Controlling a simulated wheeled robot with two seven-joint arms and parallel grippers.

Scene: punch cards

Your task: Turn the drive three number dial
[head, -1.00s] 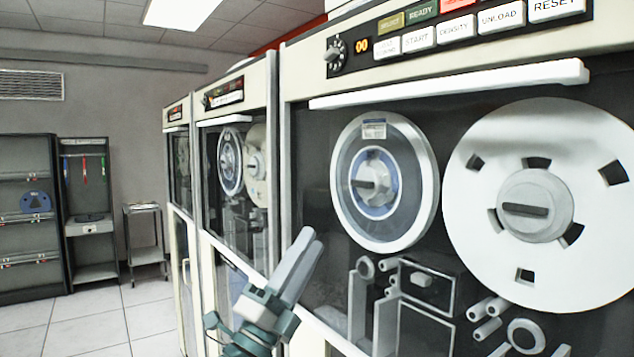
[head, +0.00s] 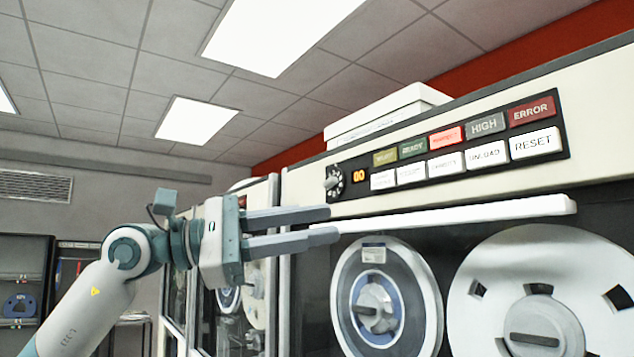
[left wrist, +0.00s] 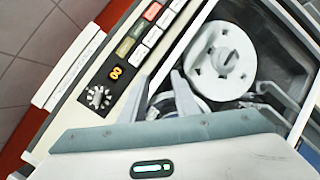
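The dial (head: 334,182) is a black round knob with white marks around it, at the left end of the nearest tape drive's control panel. An orange 00 display (head: 359,176) is beside it. I cannot read a drive number. The dial also shows in the left wrist view (left wrist: 98,97), left of the fingers. My left gripper (head: 330,224) is open and empty, its two grey fingers apart and pointing right. In the head view its fingertips are just below the dial; it does not appear to touch it. My right gripper is not in view.
A row of lit label buttons (head: 466,156) lies right of the display. A white ledge (head: 450,215) juts out below the panel, above the tape reels (head: 388,300). A white box (head: 385,113) lies on top of the drive. More drives stand to the left.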

